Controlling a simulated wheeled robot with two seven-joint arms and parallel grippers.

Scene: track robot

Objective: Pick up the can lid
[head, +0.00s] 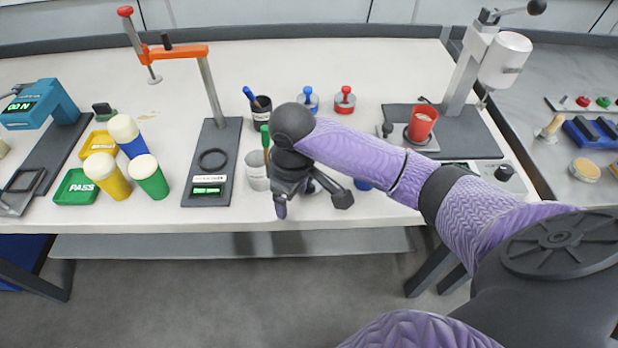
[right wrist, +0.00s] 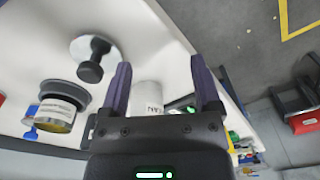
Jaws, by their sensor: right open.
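In the right wrist view a pale round disc with a black knob (right wrist: 92,68), which looks like the can lid, lies on the white table left of my fingers. In the head view only a bit of it (head: 313,187) shows behind my gripper. A pale can (right wrist: 148,96) with dark lettering shows between the fingers, beyond them; in the head view a grey-white can (head: 257,172) stands left of my wrist. My right gripper (head: 312,204) is open and empty above the table's front edge; its fingers also show in the right wrist view (right wrist: 160,78). My left gripper is out of view.
A black cup (head: 261,106) with markers stands behind the can. A press (head: 212,120) with an orange arm stands left, a dispenser stand (head: 460,145) with a red cup (head: 422,123) right. Several coloured cylinders (head: 148,176) stand at the left.

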